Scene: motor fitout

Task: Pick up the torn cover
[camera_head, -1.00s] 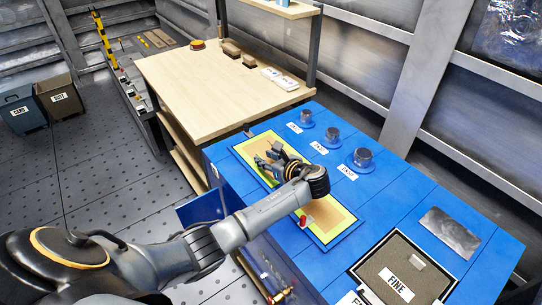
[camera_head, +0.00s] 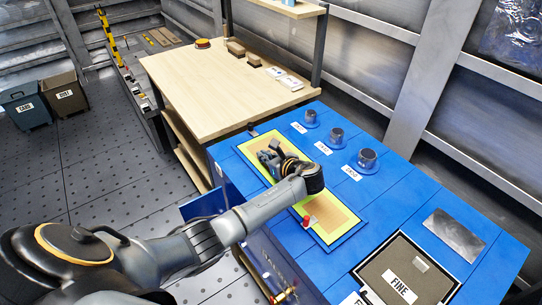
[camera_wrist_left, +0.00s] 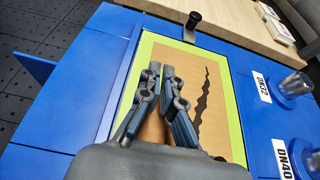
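The torn cover (camera_wrist_left: 222,125) is a tan panel in a yellow-green frame on a blue cabinet top. A dark jagged tear runs along it, right of my fingers in the left wrist view. In the head view my arm crosses the cover (camera_head: 336,208) and hides its middle. My left gripper (camera_wrist_left: 161,68) is over the cover, its fingertips close together with a narrow gap. Tan surface shows between the fingers. I cannot tell whether the tips touch or grip anything. It also shows in the head view (camera_head: 268,156). My right gripper is out of view.
A red-topped handle (camera_head: 308,221) stands by the cover's near part. A black clamp (camera_wrist_left: 192,24) stands at its far edge. Labelled metal stubs (camera_head: 336,138) line the right side. A FINE panel (camera_head: 408,272) lies nearer. The wooden bench (camera_head: 215,90) is mostly clear.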

